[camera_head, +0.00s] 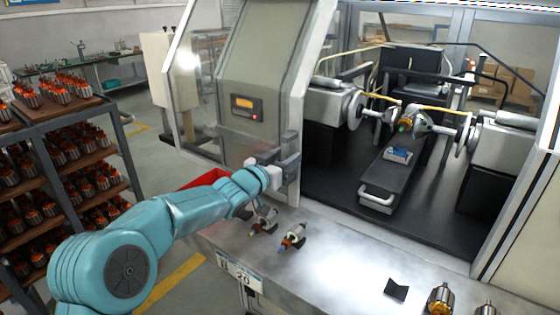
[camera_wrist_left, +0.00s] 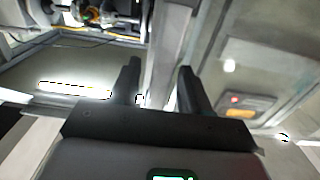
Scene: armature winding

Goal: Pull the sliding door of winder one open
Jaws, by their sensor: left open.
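The winder's door frame (camera_head: 312,80) is a pale upright at the left side of the machine opening. The opening to its right shows the dark interior clearly. My left gripper (camera_head: 284,164) is at the lower part of this upright, beside the grey panel with a small orange display. In the left wrist view my left gripper (camera_wrist_left: 160,82) has its two dark fingers apart, with a grey upright bar (camera_wrist_left: 168,60) showing between them. I cannot tell whether the fingers touch it. My right gripper is out of view.
Inside the winder, an armature (camera_head: 406,122) sits between two spindles above a grey slide (camera_head: 392,180). Armatures lie on the front bench (camera_head: 340,265), with a black piece (camera_head: 396,289) on it. A red bin (camera_head: 205,180) and an armature rack (camera_head: 70,120) stand left.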

